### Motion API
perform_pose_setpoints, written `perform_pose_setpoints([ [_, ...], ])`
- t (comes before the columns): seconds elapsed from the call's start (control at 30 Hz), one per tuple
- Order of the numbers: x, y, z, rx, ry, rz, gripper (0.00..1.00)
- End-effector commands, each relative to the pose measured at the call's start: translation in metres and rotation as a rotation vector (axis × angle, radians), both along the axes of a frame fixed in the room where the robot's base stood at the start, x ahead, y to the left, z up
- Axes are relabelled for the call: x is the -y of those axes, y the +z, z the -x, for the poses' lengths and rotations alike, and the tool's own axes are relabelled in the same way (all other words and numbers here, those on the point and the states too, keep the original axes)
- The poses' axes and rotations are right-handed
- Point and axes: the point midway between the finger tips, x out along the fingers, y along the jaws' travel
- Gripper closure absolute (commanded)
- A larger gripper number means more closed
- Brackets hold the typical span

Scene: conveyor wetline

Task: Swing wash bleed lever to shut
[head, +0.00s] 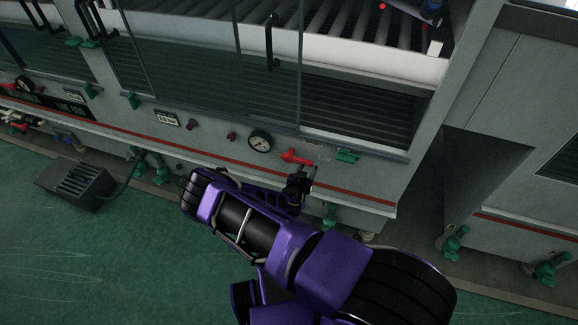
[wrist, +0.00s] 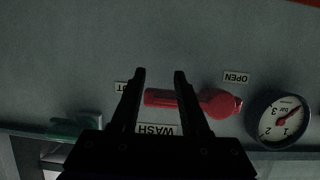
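The wash bleed lever (head: 297,157) is red and sits on the grey machine front, right of a round gauge. In the wrist view, which is upside down, the lever (wrist: 160,98) lies nearly level. Its handle runs left from its round hub (wrist: 221,103) towards a partly hidden label ending in T (wrist: 121,87). An OPEN label (wrist: 236,77) is near the hub, and a WASH label (wrist: 157,130) is beside the handle. My gripper (wrist: 159,73) is open; the handle's tip shows between its fingers, and one finger crosses in front of the handle. Contact cannot be told. My gripper (head: 309,171) also shows beside the lever in the head view.
The pressure gauge (head: 260,141) is close to the lever's left. A green fitting (head: 347,156) sits to its right. Glass doors with a black handle (head: 271,42) are above. A red stripe (head: 340,192) runs below. The green floor (head: 90,255) is open at left.

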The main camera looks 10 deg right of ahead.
Motion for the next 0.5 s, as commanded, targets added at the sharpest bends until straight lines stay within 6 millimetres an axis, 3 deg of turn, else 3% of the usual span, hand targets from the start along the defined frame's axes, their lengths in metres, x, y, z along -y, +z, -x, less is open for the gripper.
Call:
perform_pose_setpoints([
  [0.03, -0.0083, 0.0084, -0.0113, 0.026, 0.019, -0.003, 0.48],
  [0.1, -0.01, 0.0084, -0.0122, 0.028, 0.021, -0.004, 0.41],
  [0.5, -0.0155, 0.0113, -0.0095, 0.027, 0.026, -0.005, 0.41],
])
